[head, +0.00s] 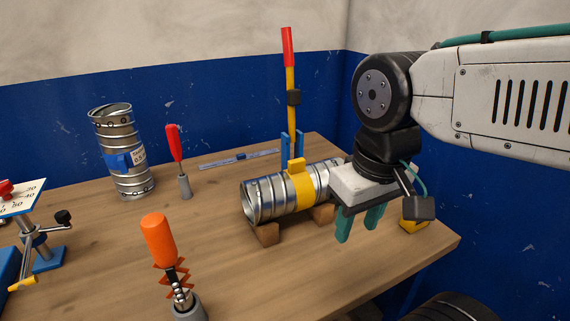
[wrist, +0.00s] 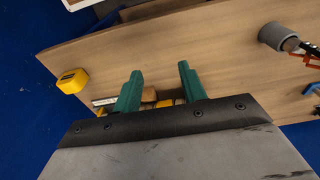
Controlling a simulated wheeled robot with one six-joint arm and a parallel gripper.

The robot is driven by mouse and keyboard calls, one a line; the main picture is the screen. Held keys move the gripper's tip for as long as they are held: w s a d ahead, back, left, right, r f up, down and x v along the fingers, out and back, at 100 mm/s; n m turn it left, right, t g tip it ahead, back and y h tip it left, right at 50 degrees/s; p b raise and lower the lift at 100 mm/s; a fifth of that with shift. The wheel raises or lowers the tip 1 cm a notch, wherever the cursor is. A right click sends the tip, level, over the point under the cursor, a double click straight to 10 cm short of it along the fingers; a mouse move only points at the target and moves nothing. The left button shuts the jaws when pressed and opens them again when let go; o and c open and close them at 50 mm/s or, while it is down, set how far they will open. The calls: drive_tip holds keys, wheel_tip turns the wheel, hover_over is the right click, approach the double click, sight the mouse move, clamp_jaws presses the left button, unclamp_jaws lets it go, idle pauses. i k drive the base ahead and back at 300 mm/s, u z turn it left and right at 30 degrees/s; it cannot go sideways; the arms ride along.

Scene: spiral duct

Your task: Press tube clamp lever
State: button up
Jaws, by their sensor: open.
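A tall yellow lever with a red grip (head: 289,75) stands nearly upright in a blue bracket (head: 291,145) at the back of the table. In front of it a ribbed metal tube (head: 262,201) lies on wooden blocks (head: 267,234), with a yellow band (head: 300,187) around its middle. My gripper (head: 358,222) hangs at the tube's right end, green fingers pointing down, open and empty. The gripper body hides part of that end. In the wrist view my gripper (wrist: 160,86) has its fingers apart, with a wooden block (wrist: 149,94) partly visible between them. The lever cannot be made out there.
An orange-handled tool (head: 158,242) stands in front. A yellow box (wrist: 72,80) sits near the right edge. The front-right tabletop is clear.

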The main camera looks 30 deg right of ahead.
sight(294, 95)
drive_tip(key=u, duration=0.25)
drive_tip(key=k, duration=0.85)
drive_tip(key=z, duration=0.65)
drive_tip(key=i, duration=1)
